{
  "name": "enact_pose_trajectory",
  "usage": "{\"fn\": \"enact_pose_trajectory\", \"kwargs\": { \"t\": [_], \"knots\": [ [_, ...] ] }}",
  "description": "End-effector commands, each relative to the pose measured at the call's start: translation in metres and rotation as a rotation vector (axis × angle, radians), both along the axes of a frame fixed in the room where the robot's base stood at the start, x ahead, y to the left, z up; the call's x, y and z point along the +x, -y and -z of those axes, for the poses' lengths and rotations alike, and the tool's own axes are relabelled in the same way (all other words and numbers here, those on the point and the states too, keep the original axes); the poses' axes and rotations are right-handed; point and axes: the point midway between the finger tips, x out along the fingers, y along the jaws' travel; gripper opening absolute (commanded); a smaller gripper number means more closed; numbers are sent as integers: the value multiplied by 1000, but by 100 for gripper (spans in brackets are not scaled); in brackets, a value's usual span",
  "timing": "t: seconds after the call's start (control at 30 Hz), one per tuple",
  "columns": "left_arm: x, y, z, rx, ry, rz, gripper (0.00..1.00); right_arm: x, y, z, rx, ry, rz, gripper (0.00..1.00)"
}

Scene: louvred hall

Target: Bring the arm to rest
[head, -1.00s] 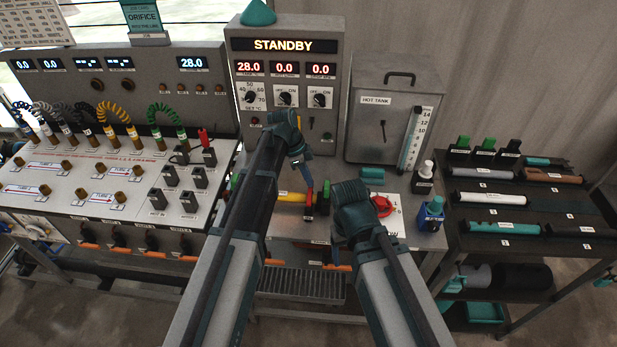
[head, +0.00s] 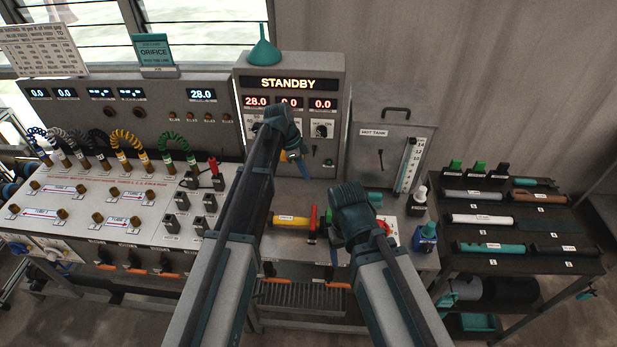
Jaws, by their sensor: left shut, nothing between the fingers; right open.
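My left arm reaches up the middle of the head view. Its wrist covers part of the STANDBY panel (head: 333,151), and its small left gripper (head: 299,166) is shut and empty above the bench. My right arm comes up from the bottom right. Its rounded wrist stands over the bench, and it mostly hides the open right gripper (head: 352,212). I see nothing held by either arm.
A blue bottle (head: 426,236) stands right of the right wrist. Left is a sloped connector panel (head: 85,225); right is a dark rack (head: 490,222) of tubes. The hot tank (head: 383,150) stands behind.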

Motion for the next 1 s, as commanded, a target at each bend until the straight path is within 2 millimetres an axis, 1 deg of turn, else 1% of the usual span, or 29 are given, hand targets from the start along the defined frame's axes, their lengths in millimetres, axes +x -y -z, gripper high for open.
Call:
{"fn": "enact_pose_trajectory", "kwargs": {
  "t": [0.03, 0.1, 0.4, 0.47, 0.53, 0.57, 0.67, 0.7, 0.77, 0.8, 0.87, 0.9, 1.0],
  "knots": [
    [4, -2, -10, 0, 0, 0, 0, 0, 0, -10, 0, 0, 1, 73],
    [6, -3, -12, 0, 0, 1, 0, 0, 0, -12, 1, 0, 2, 73],
    [6, -5, -11, 0, 0, 0, 0, 0, 0, -11, 1, 0, 3, 73],
    [2, -3, -9, 3, -5, -8, 0, 0, 0, -10, 1, 0, 3, 73],
    [-12, 1, -2, 18, -22, -44, 0, 0, 0, -4, 0, 0, 3, 73],
    [-22, 4, 2, 28, -34, -71, 0, 0, 0, 0, 0, 0, 2, 73],
    [-68, 15, 23, 82, -87, -210, 0, 0, 0, 18, 0, 0, 1, 73],
    [-91, 20, 32, 111, -111, -282, 0, 0, 0, 26, 0, 0, 0, 73],
    [-124, 24, 45, 159, -140, -402, 0, 0, 0, 38, 0, 0, -2, 73],
    [-146, 26, 53, 189, -155, -483, 0, 0, 0, 45, -1, 0, -2, 73],
    [-175, 27, 64, 232, -169, -603, 0, 0, 0, 55, -1, 0, -4, 73],
    [-193, 26, 71, 259, -175, -681, 0, 0, 0, 61, -1, 0, -5, 73],
    [-232, 24, 84, 312, -177, -855, 0, 0, 0, 73, -2, 0, -6, 73]
  ]
}}
